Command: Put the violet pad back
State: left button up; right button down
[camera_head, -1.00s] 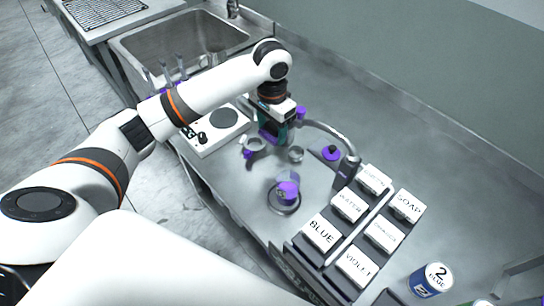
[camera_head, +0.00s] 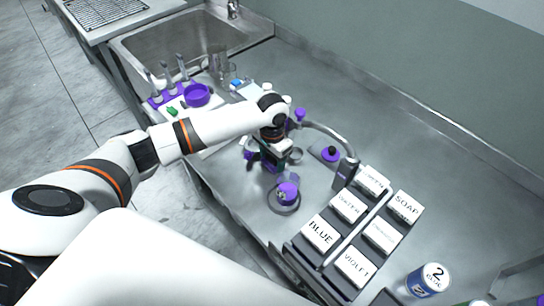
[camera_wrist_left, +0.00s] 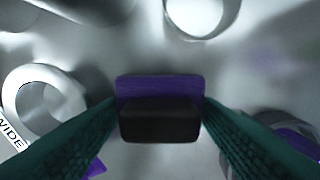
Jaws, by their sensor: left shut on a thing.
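My left gripper (camera_head: 270,163) points down over the worktop, just behind a round grey dish (camera_head: 283,208) with a violet piece (camera_head: 288,192) in it. In the left wrist view its two green fingers close on a block with a violet top and a black front, which I take to be the violet pad (camera_wrist_left: 160,88). In the head view the arm and fingers mostly hide it. A flat violet disc with a black knob (camera_head: 331,153) lies to the right of the gripper. My right gripper is not in view.
A curved grey arm (camera_head: 335,135) arches beside the gripper. A violet bowl (camera_head: 197,95) stands behind my arm. The worktop at the right back is clear.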

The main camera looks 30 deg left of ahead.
pick_arm(q)
jog(key=shift+f, duration=0.15)
jog(key=o, duration=0.6)
notch_tip(320, 180, up, 12)
jog(key=b, duration=0.1)
jog(key=shift+r, duration=0.25)
jog(key=shift+s+f, duration=0.1)
jog(key=shift+f, duration=0.05)
